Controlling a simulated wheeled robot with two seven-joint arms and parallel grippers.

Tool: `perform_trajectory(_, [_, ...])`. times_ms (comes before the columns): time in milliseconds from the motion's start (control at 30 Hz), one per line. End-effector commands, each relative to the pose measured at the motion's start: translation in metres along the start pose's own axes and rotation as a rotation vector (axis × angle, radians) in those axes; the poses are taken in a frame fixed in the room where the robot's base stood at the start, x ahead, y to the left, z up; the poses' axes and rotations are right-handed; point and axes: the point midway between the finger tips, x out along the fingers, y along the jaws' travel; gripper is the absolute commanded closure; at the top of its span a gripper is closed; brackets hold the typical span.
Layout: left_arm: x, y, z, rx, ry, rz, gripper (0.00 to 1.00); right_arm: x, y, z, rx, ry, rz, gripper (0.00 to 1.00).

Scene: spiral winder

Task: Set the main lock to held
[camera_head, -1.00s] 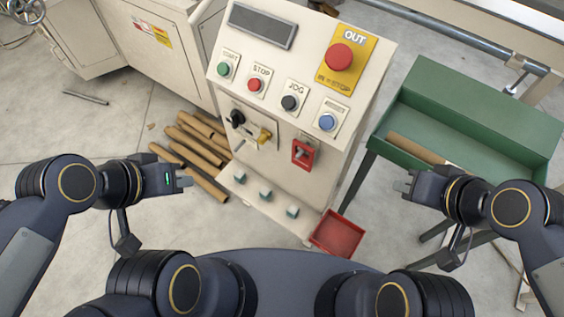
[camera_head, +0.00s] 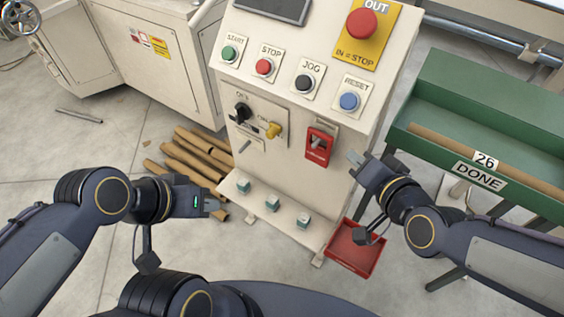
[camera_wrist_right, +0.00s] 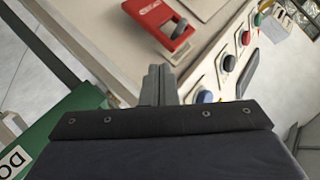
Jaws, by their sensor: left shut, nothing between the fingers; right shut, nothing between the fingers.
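A red plate with a grey lever (camera_head: 318,147) sits on the front of the cream control cabinet, low and right of the buttons. It also shows in the right wrist view (camera_wrist_right: 166,24). I cannot read its lettering, nor tell whether it is the main lock. A black knob (camera_head: 242,111) and a yellow handle (camera_head: 273,129) sit on a panel to its left. My right gripper (camera_head: 353,158) is shut and empty, just right of the red plate and apart from it; its fingers (camera_wrist_right: 158,80) show in the wrist view. My left gripper (camera_head: 215,204) is shut and empty, left of the cabinet.
Above are the start (camera_head: 230,53), stop (camera_head: 264,67), jog (camera_head: 304,83) and reset (camera_head: 349,101) buttons and a large red stop button (camera_head: 361,23). A green tray table (camera_head: 440,85) stands at right. A red tray (camera_head: 355,250) lies below. Brown tubes (camera_head: 185,160) lie on the floor.

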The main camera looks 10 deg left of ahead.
Motion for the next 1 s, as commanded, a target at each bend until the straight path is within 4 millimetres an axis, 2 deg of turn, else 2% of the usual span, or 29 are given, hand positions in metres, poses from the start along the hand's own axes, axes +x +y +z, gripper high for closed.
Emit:
perform_trajectory(33, [0.025, -0.011, 0.013, 0.0, 0.0, 0.0, 1.0, 0.023, 0.007, 0.027, 0.038, 0.008, -0.052, 1.0])
perform_trajectory(200, [0.06, -0.028, 0.03, 0.0, 0.0, 0.0, 1.0, 0.059, -0.006, 0.067, 0.212, 0.086, -0.231, 1.0])
perform_trajectory(333, [0.087, -0.04, 0.044, 0.0, 0.0, 0.0, 1.0, 0.076, -0.01, 0.097, 0.379, 0.138, -0.354, 1.0])
perform_trajectory(500, [0.121, -0.056, 0.061, 0.0, 0.0, 0.0, 1.0, 0.086, -0.002, 0.13, 0.629, 0.211, -0.485, 1.0])
perform_trajectory(700, [0.145, -0.066, 0.073, 0.0, 0.0, 0.0, 1.0, 0.085, 0.014, 0.147, 0.852, 0.29, -0.564, 1.0])
perform_trajectory(1000, [0.15, -0.069, 0.075, 0.0, 0.0, 0.0, 1.0, 0.081, 0.02, 0.149, 0.943, 0.332, -0.592, 1.0])
